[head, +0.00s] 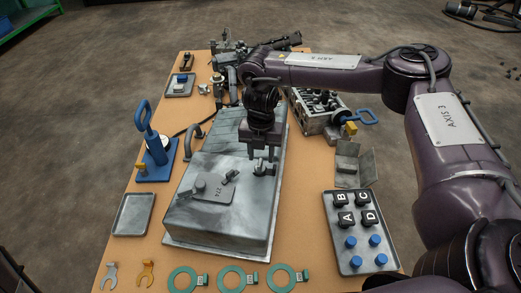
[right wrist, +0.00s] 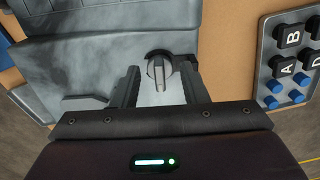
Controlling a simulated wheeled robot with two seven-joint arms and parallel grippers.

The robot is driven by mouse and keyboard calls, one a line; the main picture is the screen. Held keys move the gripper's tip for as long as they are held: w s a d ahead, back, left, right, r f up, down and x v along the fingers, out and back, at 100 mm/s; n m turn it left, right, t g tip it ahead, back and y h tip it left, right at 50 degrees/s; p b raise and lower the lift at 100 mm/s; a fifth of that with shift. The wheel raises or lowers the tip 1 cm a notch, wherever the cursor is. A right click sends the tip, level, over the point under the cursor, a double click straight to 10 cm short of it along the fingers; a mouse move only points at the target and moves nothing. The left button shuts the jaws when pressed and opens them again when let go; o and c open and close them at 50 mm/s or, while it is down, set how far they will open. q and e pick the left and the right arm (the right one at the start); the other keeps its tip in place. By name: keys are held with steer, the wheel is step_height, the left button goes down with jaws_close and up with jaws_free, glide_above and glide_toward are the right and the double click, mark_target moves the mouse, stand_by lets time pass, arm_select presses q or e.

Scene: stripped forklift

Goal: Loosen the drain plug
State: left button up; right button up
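A grey metal tank (head: 225,228) lies in the middle of the table, and its grey surface also shows in the right wrist view (right wrist: 85,60). What looks like the drain plug (head: 262,170), a small round knob with a raised bar, is on its top right part. The plug also shows in the right wrist view (right wrist: 159,71), between and just beyond the fingertips. My right gripper (head: 261,155) points down over the plug. Its two fingers (right wrist: 158,84) are apart, with visible gaps on both sides of the bar. Contact is not visible. My left gripper is out of view.
A raised plate (head: 215,188) sits on the tank left of the plug. A tray (head: 372,262) with lettered black blocks and blue caps is at the right. A blue-handled tool (head: 157,148) stands at left. Green rings (head: 232,267) lie in front. An empty tray (head: 133,214) is at left.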

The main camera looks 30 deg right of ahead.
steer(key=shift+f+b, duration=0.55)
steer(key=shift+f, duration=0.8)
steer(key=c, duration=0.8)
steer(key=shift+o, duration=0.2)
steer(key=n+p, duration=0.3)
steer(key=shift+a+r+n+p, duration=0.2)
steer(key=shift+r+n+p, duration=0.1)
steer(key=shift+r, duration=0.05)
steer(key=shift+n+p, duration=0.35)
steer(key=shift+n, duration=0.35)
steer(key=shift+w+a+f+n, duration=0.15)
steer(key=shift+f+n, duration=0.1)
steer(key=shift+n, duration=0.45)
